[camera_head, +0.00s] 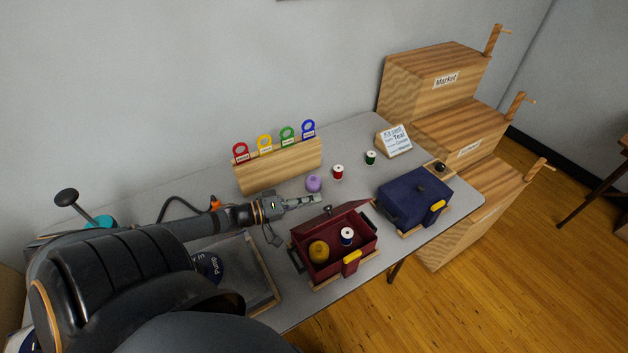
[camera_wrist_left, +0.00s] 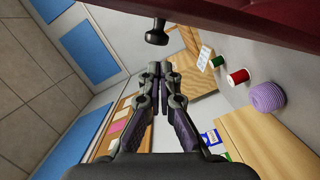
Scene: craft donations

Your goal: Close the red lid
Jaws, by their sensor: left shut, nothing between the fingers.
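The red box (camera_head: 352,262) stands on the table in the head view with its lid (camera_head: 338,215) raised open at the back. In the left wrist view, the lid (camera_wrist_left: 250,18) fills the upper right and the knob (camera_wrist_left: 157,34) sits just beyond the shut fingertips (camera_wrist_left: 156,68). I cannot tell whether they touch. My right gripper is not in view.
A closed blue box (camera_head: 412,198) stands to the right. A purple yarn ball (camera_head: 313,184), a red spool (camera_head: 338,172) and a green spool (camera_head: 371,158) stand behind. A wooden rack (camera_head: 282,168) with coloured rings and a sign (camera_head: 396,140) are farther back.

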